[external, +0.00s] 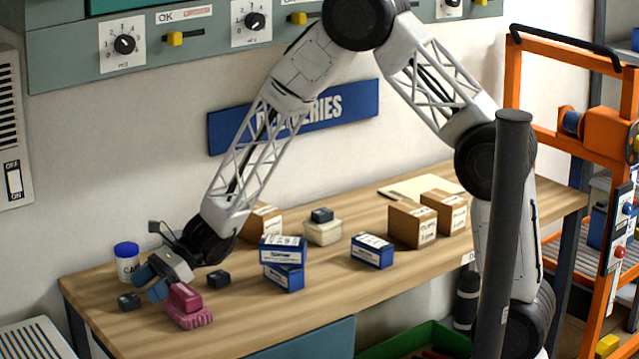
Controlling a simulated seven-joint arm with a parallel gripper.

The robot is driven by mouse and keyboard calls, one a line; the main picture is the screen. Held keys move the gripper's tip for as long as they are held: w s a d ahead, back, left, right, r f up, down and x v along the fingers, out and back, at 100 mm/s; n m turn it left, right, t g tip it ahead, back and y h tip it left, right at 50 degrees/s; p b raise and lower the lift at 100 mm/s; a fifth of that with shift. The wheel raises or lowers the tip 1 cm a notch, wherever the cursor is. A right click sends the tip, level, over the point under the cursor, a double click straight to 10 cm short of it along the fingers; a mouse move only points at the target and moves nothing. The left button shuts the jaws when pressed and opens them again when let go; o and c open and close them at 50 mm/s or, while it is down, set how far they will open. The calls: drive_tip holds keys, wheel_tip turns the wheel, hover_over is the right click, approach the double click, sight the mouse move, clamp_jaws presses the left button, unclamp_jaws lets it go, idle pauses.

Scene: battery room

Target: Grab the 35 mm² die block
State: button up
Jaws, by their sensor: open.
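Three small dark blocks that could be die blocks are on the bench; no size marking is readable, so I cannot tell which is 35 mm². One dark block (129,301) lies at the left, just below and left of my gripper. A second dark block (218,279) lies to the right of my gripper. A third dark block (321,215) sits on a small cream box (322,232) farther back. My gripper (149,284) is open, low over the left end of the bench, with its blue fingers apart; nothing shows between them.
A pink ridged object (187,307) stands close right of my gripper. A white blue-lidded tub (127,262) is behind it. Blue-and-white boxes (283,265) (372,251) and cardboard boxes (411,224) stand right on the wooden bench (335,290). The front middle is clear.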

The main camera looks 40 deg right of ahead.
drive_tip(key=shift+x, duration=1.4)
drive_tip(key=c, duration=1.2)
drive_tip(key=shift+r, duration=0.1)
drive_tip(key=shift+r, duration=4.95)
